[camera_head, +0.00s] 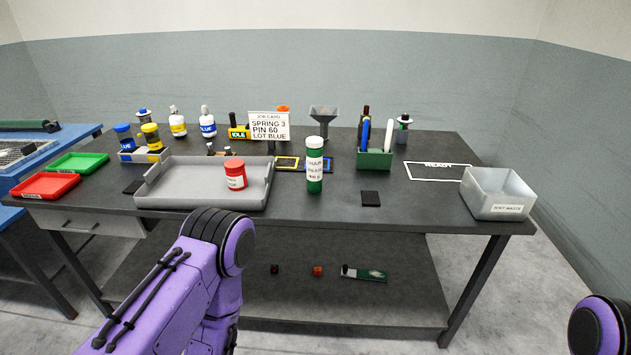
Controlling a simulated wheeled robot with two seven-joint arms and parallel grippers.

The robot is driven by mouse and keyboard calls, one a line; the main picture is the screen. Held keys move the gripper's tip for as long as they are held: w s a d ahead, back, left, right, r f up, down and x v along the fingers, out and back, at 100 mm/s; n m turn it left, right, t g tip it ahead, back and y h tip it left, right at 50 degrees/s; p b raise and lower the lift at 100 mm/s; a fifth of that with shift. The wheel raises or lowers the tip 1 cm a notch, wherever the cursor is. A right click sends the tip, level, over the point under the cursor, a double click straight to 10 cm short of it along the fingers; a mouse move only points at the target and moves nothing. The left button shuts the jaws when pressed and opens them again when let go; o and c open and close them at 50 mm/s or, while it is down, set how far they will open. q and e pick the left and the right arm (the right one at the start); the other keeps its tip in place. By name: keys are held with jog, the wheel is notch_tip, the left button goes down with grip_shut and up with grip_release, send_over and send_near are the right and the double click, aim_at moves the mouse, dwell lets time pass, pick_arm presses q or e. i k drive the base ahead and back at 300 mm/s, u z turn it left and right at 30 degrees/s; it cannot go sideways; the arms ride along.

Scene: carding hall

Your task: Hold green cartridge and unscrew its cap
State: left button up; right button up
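A green cylinder (315,184) stands upright near the middle of the table's front. It has a white label and a white cap (317,142) on top, and appears to be the green cartridge. The small print on its label is not clearly readable. No gripper touches it. My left arm comes in from the lower left and bends in front of the table, but its gripper is not visible. Only a purple part of my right arm shows at the lower right corner; its gripper is out of view.
A grey tray (161,196) with a red jar (235,175) lies left of the cylinder. A green holder (374,160) and a black pad (371,199) are to its right. A waste bin (491,207) stands at the right edge. A job card (268,126) stands behind.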

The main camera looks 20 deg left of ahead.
aim_at(314, 156)
jog(key=z, duration=1.25)
jog(key=i, duration=0.85)
jog(key=u, duration=2.3)
